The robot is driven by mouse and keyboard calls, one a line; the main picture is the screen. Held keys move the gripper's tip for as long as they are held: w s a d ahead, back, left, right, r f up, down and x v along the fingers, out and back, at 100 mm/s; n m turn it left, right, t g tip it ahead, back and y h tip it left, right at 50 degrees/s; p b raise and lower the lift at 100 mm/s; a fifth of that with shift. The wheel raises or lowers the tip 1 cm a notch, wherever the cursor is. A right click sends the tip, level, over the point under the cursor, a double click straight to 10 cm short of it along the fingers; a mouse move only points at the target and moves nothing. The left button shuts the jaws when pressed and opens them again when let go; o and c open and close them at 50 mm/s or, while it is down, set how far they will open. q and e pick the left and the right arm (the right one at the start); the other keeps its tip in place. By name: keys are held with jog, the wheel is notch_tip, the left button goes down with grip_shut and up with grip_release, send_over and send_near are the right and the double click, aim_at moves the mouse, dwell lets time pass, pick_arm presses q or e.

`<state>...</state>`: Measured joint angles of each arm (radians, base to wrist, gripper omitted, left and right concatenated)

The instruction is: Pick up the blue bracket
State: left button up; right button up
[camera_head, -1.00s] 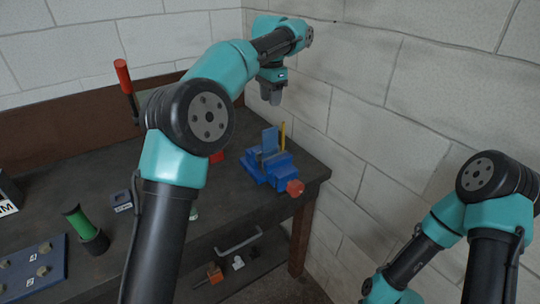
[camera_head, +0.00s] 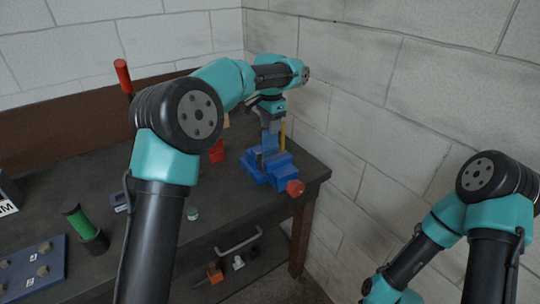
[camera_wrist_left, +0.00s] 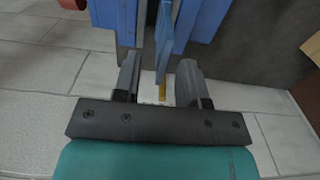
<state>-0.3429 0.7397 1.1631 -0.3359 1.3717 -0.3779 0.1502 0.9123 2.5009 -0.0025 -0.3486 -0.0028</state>
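The blue bracket (camera_head: 270,143) stands upright at the blue vise (camera_head: 262,173) near the bench's right end. My left gripper (camera_head: 271,127) points down from above and overlaps the bracket's top in the head view. In the left wrist view, my left gripper (camera_wrist_left: 159,82) is open, and the bracket (camera_wrist_left: 164,38) shows edge-on as a thin blue plate between its fingers. Both fingers look apart from it. The bracket's lower part is hidden by the vise. My right arm is at the lower right; its gripper is out of view.
A yellow upright piece (camera_head: 283,136) stands close beside the bracket. The vise has a red-orange end (camera_head: 295,187). A green cylinder (camera_head: 79,222) and a blue plate with bolts (camera_head: 32,270) are at left. The block wall is close behind at right.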

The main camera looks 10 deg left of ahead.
aim_at(270, 149)
pick_arm(q)
jog(key=shift+w+a+f, duration=0.1)
jog(key=shift+w+f, duration=0.05)
jog(key=shift+f, duration=2.45)
jog(key=shift+c, duration=0.2)
grip_shut()
